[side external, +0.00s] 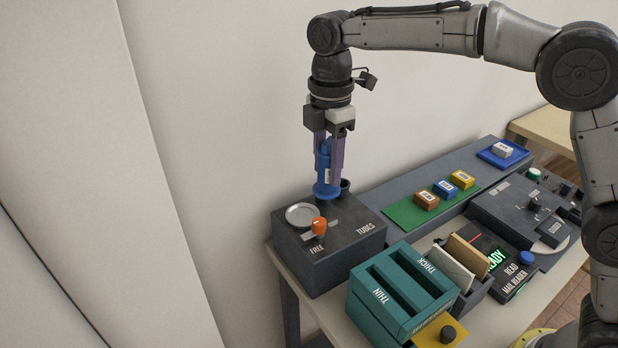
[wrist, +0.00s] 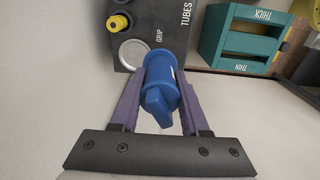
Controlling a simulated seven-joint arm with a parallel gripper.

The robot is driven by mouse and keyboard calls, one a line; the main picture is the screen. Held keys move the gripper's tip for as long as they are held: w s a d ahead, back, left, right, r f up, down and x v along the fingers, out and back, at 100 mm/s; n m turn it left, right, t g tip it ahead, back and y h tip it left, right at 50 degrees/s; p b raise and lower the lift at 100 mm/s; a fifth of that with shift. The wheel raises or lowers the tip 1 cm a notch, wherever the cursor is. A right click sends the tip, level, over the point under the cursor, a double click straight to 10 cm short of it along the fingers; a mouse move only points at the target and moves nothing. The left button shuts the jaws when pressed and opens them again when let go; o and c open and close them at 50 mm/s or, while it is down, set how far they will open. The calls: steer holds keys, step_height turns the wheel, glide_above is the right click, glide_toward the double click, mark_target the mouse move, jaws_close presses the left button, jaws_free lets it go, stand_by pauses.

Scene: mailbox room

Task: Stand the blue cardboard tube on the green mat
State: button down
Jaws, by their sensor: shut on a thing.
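The blue cardboard tube (side external: 324,176) is upright between the purple fingers of my gripper (side external: 328,178), which is shut on it. A pale label shows on its side. In the wrist view the tube (wrist: 160,85) also lies between both fingers (wrist: 158,100). Its wide lower end is over the back of the grey TUBES box, close above a dark round holder (side external: 326,205); I cannot tell whether they touch. The green mat (side external: 401,213) lies right of the TUBES box. Small brown, blue and yellow boxes stand along its middle and far part; its near left end is bare.
The TUBES box (side external: 345,245) carries a silver dish (side external: 302,214) and an orange knob (side external: 319,225). The teal THIN/THICK sorter (side external: 372,303) stands in front. A blue tray (side external: 503,160) with a white box lies beyond the mat. The wall is close behind.

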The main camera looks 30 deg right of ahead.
steer(key=s+d+r, duration=0.3)
steer(key=s, duration=0.4)
steer(key=shift+w+d+f+m, duration=0.9)
steer(key=shift+d+f+m, duration=0.1)
steer(key=shift+d+f, duration=2.2)
steer(key=shift+w+d+f+m, duration=0.95)
steer(key=shift+d+f, duration=1.95)
steer(key=shift+d, duration=0.55)
steer(key=shift+w+d+f+m, duration=0.8)
steer(key=shift+d+f+m, duration=0.25)
steer(key=shift+d+f, duration=2.15)
steer(key=shift+d+f, duration=0.15)
steer(key=shift+f, duration=0.3)
steer(key=shift+c, duration=0.4)
jaws_free()
